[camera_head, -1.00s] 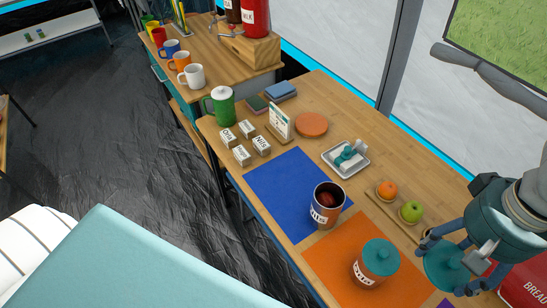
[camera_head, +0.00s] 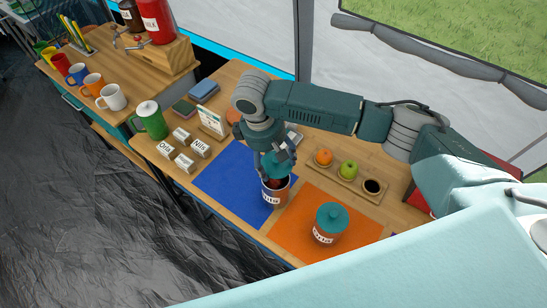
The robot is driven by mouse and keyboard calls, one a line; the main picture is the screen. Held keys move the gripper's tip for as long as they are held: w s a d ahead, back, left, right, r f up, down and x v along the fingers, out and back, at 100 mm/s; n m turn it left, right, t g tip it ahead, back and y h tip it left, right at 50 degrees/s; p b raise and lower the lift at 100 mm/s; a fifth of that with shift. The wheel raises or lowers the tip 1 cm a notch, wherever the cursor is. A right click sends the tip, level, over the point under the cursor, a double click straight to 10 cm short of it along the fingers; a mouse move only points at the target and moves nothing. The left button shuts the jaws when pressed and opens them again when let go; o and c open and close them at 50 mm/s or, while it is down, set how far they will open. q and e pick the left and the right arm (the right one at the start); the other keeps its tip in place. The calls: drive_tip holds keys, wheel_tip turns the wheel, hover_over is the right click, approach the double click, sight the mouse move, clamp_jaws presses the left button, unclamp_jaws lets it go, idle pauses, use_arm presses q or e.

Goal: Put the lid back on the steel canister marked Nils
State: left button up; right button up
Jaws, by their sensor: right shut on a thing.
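The open steel canister (camera_head: 274,194) stands upright on the blue mat (camera_head: 228,181). Its white label seems to read Nils, and something dark red shows inside. My right gripper (camera_head: 277,160) is shut on a teal lid (camera_head: 275,165), held over the canister's mouth. The lid hides the far part of the rim, and I cannot tell whether lid and rim touch. A second canister (camera_head: 327,230), with a teal lid on and a partly legible label, stands on the orange mat (camera_head: 285,235). My left gripper is out of view.
White name blocks (camera_head: 186,162) and a green lidded mug (camera_head: 151,120) stand to the left. My right arm hides part of the table's back.

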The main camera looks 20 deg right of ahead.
drive_tip(key=shift+f+b, duration=2.05)
drive_tip(key=shift+b, duration=0.4)
drive_tip(key=shift+f, duration=0.85)
drive_tip(key=shift+a+p, duration=0.1)
drive_tip(key=shift+p, duration=1.15)
drive_tip(key=shift+f+p, duration=0.1)
drive_tip(key=shift+p, duration=0.35)
drive_tip(key=shift+p, duration=0.5)
drive_tip(key=o, duration=1.4)
drive_tip(key=shift+o, duration=0.3)
